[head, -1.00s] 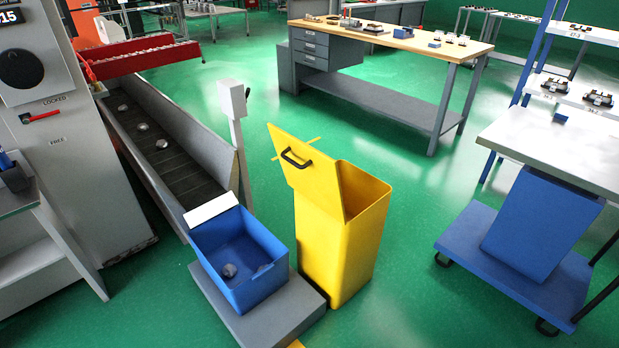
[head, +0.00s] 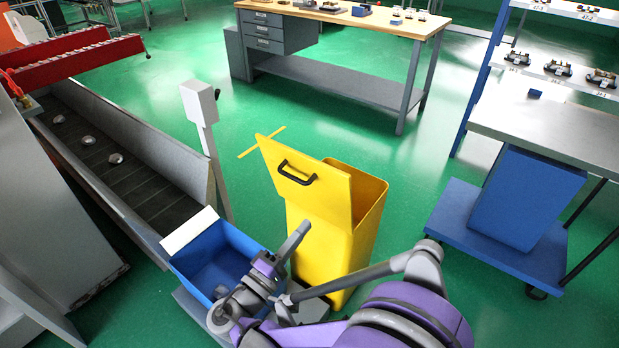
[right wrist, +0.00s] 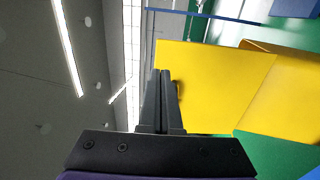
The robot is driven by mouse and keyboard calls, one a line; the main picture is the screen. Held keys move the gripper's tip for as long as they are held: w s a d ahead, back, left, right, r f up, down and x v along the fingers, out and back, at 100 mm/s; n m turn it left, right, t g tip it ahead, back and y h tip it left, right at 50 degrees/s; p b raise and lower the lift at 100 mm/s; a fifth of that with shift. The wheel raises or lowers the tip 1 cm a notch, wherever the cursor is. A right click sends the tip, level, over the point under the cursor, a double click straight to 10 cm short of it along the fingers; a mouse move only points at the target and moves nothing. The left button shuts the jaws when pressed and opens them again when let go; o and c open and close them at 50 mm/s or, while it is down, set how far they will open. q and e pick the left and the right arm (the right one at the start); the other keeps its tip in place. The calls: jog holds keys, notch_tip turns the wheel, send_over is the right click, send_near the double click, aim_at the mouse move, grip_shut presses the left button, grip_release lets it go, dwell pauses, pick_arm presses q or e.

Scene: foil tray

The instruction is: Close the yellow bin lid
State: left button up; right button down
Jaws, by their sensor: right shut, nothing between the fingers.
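The yellow bin (head: 325,248) stands on the green floor with its top open. Its yellow lid (head: 322,193) is raised and tilted at the near left side of the opening, with a black handle (head: 297,172) on its face. My right gripper (head: 303,228) is shut and empty, just left of the bin and below the handle in the head view. In the right wrist view, the shut fingers (right wrist: 160,74) point toward the lid (right wrist: 222,85) and partly hide the handle (right wrist: 178,92). I cannot tell whether they touch the lid. My left gripper is not in view.
A blue box (head: 243,246) stands left of the bin, partly behind my right wrist. A conveyor (head: 150,165) and a grey post (head: 214,160) are farther left. A blue cart (head: 475,235) stands to the right.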

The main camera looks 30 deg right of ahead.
aim_at(343, 176)
jog(key=x, duration=1.3)
jog(key=shift+w+d+r, duration=0.1)
jog(key=shift+d+r, duration=0.2)
jog(key=shift+r, duration=0.15)
jog(key=shift+d, duration=0.1)
